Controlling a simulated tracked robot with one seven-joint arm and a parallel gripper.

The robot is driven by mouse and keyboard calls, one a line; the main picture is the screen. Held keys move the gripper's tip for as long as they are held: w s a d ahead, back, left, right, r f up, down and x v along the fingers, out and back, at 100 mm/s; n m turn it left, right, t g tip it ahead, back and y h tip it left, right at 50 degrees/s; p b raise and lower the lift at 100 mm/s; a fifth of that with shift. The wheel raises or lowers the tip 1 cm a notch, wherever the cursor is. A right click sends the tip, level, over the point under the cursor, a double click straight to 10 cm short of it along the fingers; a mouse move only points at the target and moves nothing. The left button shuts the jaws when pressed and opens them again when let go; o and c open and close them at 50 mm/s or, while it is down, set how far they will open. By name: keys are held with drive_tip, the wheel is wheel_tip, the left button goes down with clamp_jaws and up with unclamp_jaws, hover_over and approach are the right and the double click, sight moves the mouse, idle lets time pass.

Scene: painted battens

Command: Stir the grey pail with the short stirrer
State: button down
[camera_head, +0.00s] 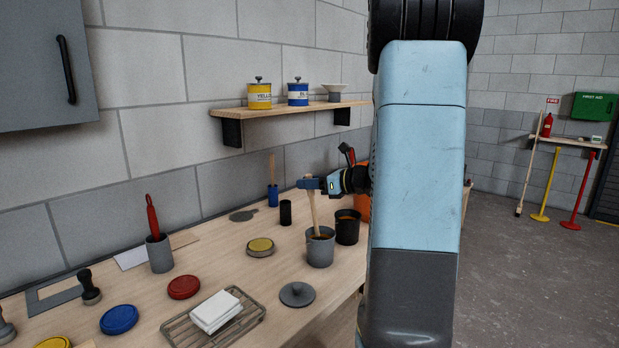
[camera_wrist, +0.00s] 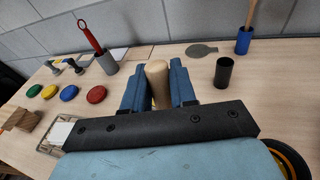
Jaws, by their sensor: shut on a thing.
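The grey pail (camera_head: 320,254) stands on the bench just left of my arm in the head view, with brownish contents showing at its mouth. My gripper (camera_head: 309,184) is above the pail, shut on a pale wooden stirrer (camera_head: 313,212). The stirrer stands nearly upright, slightly tilted, and its lower end goes into the pail's mouth, where its tip is hidden. In the wrist view the rounded top of the stirrer (camera_wrist: 158,82) sits between the blue fingers. The pail does not show in the wrist view.
A black pail (camera_head: 347,229) stands close to the grey pail's right. A black cup (camera_head: 286,213) and a blue holder with a wooden stick (camera_head: 273,196) are behind. A grey lid (camera_head: 297,295), a yellow-topped lid (camera_head: 260,247) and a wire rack (camera_head: 180,338) lie in front and left.

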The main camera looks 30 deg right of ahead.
sight(312, 206)
drive_tip(key=shift+s+d+f, duration=0.1)
drive_tip(key=shift+s+f, duration=0.1)
drive_tip(key=shift+f, duration=0.9)
drive_tip(key=shift+s+d+f, duration=0.1)
drive_tip(key=shift+s+f, duration=0.15)
drive_tip(key=shift+f, duration=0.9)
drive_tip(key=shift+s+d+f, duration=0.1)
drive_tip(key=shift+s+f, duration=0.1)
drive_tip(key=shift+f, duration=0.9)
drive_tip(key=shift+w+a, duration=0.1)
